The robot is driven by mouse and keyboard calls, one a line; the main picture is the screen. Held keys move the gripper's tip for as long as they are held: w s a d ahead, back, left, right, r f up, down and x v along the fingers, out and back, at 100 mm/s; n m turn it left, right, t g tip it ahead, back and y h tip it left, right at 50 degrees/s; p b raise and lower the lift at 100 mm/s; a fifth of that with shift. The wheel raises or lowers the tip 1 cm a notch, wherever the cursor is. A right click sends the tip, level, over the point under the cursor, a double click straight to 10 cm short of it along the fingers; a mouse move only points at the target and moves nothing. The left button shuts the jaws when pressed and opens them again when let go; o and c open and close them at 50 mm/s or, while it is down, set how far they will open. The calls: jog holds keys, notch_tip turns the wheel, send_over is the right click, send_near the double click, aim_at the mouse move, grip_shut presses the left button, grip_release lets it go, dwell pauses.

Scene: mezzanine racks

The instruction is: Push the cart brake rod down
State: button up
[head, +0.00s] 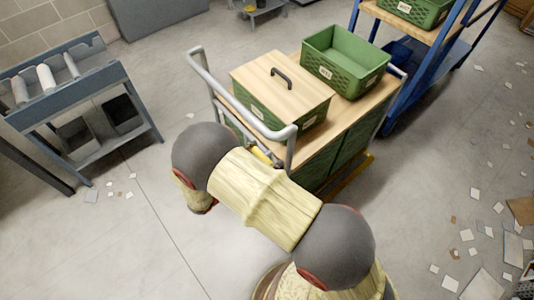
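The cart (345,128) stands in the middle, with a wooden top, green crates below and a grey tubular handle (240,108) at its near left end. A short yellow piece (262,156) shows beneath the handle, just behind my arm. It may be the brake rod, but my arm covers much of that end and I cannot tell its position. My arm reaches up from the bottom of the head view and bends down at the left of the cart. My gripper is not visible.
A wood-lidded green crate (281,87) and an open green crate (344,58) sit on the cart. A grey roller stand (85,95) is at left, a blue rack (425,75) at upper right. Scraps (467,235) litter the right floor. The lower left floor is mostly clear.

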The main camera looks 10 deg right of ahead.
jog(key=shift+c, duration=1.2)
jog(key=c, duration=1.3)
jog(key=shift+f+b, duration=0.45)
jog(key=shift+f, duration=2.3)
jog(key=shift+c, duration=0.3)
jog(key=o, duration=1.4)
jog(key=shift+f, duration=0.1)
jog(key=shift+o, duration=1)
jog(key=v, duration=1.2)
